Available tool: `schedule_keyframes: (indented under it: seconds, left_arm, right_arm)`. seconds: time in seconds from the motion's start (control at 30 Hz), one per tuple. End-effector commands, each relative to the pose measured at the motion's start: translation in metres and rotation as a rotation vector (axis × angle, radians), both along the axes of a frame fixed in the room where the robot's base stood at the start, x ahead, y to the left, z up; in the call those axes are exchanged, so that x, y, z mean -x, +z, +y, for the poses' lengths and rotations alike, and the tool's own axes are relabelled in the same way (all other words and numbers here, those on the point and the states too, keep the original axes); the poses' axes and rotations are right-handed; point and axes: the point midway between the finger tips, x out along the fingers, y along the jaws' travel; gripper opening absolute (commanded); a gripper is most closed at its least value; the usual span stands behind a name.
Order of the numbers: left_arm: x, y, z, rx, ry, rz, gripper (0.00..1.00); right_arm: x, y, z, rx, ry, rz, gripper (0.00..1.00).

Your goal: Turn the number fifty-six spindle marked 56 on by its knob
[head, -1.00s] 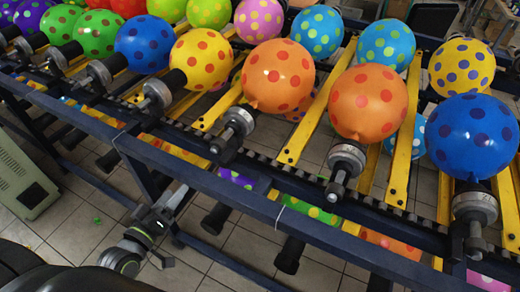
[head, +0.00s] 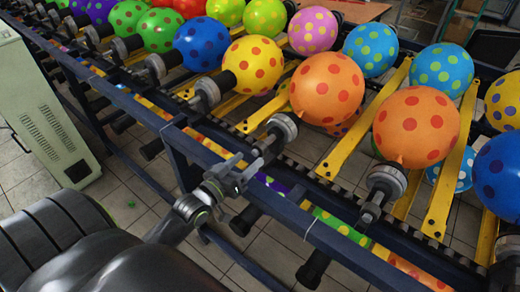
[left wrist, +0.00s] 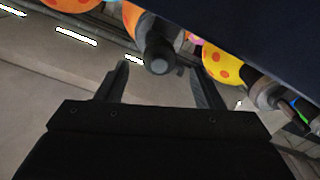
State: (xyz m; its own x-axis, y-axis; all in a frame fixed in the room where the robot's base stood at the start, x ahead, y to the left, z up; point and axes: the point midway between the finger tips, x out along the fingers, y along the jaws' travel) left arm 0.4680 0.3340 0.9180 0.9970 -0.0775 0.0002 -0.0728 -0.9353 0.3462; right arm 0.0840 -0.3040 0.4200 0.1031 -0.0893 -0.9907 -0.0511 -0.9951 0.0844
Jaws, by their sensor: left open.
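No number can be read on any spindle, so I cannot tell which is marked 56. My right gripper does not show.
A neighbouring spindle (head: 385,185) holds another orange balloon (head: 416,127); one on the left (head: 207,95) holds a yellow balloon (head: 253,65). The dark blue front rail (head: 290,214) runs across. A pale green cabinet (head: 45,120) stands at left on the tiled floor.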

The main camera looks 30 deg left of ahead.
Motion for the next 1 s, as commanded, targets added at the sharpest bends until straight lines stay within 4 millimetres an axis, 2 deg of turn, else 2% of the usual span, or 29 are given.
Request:
schedule_keyframes:
  seconds: [0.03, 0.2, 0.4, 0.8, 1.0]
  left_arm:
    - [-0.011, 0.001, -0.001, 0.001, -0.001, -0.003, 0.61]
    - [-0.039, 0.001, -0.004, 0.003, -0.001, -0.003, 0.61]
    - [-0.059, 0.0, -0.005, 0.001, 0.0, -0.001, 0.61]
    - [-0.065, 0.0, -0.005, 0.001, 0.0, 0.0, 0.61]
    - [-0.064, 0.0, -0.005, 0.001, 0.0, 0.0, 0.35]
  right_arm:
    - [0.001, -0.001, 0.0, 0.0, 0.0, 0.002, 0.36]
    - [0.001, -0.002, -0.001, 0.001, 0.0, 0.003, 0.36]
    - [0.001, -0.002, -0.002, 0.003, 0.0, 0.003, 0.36]
    - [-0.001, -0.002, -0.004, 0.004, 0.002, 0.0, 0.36]
    - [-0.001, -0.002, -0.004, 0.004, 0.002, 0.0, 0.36]
